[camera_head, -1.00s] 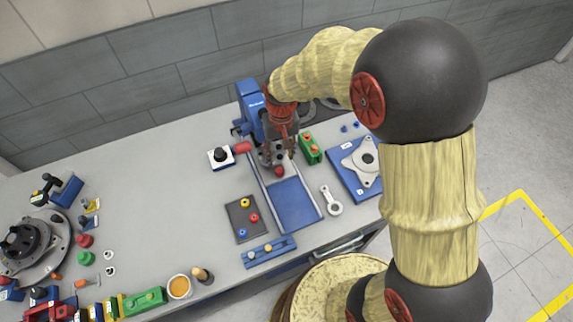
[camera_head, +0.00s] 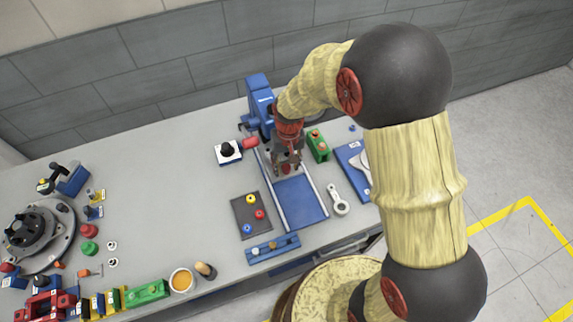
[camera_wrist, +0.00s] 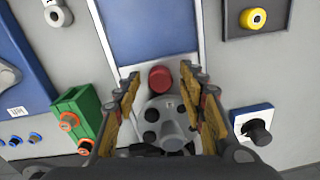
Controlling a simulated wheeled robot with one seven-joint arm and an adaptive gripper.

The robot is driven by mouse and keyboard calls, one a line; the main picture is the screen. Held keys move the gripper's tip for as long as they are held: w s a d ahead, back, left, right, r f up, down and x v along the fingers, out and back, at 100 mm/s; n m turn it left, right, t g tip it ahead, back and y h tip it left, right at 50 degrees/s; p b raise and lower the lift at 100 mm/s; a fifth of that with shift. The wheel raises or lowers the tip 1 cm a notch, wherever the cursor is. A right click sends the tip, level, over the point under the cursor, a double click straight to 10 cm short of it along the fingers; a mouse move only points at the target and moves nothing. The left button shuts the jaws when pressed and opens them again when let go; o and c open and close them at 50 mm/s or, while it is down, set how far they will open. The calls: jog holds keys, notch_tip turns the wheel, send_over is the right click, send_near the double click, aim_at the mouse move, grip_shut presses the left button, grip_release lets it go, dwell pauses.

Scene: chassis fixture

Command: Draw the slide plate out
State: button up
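The slide fixture has a blue panel (camera_head: 301,203) between two pale rails (camera_head: 323,191). A red knob (camera_wrist: 161,79) stands at the inner end of the blue panel, in front of a round grey piece with dark holes (camera_wrist: 165,122). I cannot tell which part the knob is fixed to. My gripper (camera_head: 287,166) reaches down at the knob, below the blue press-like machine (camera_head: 261,100). In the wrist view its fingers (camera_wrist: 160,80) are open, one on each side of the knob, with a visible gap on both sides. The fingers partly hide the grey piece.
A green block (camera_head: 318,146) stands close to the right rail, and a white-and-blue box with a black knob (camera_head: 228,152) to the left. A dark button plate (camera_head: 250,215) lies left of the panel; a blue bar (camera_head: 273,249) lies at its front.

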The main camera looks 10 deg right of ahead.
jog(key=shift+c, duration=1.2)
jog(key=c, duration=0.7)
grip_shut()
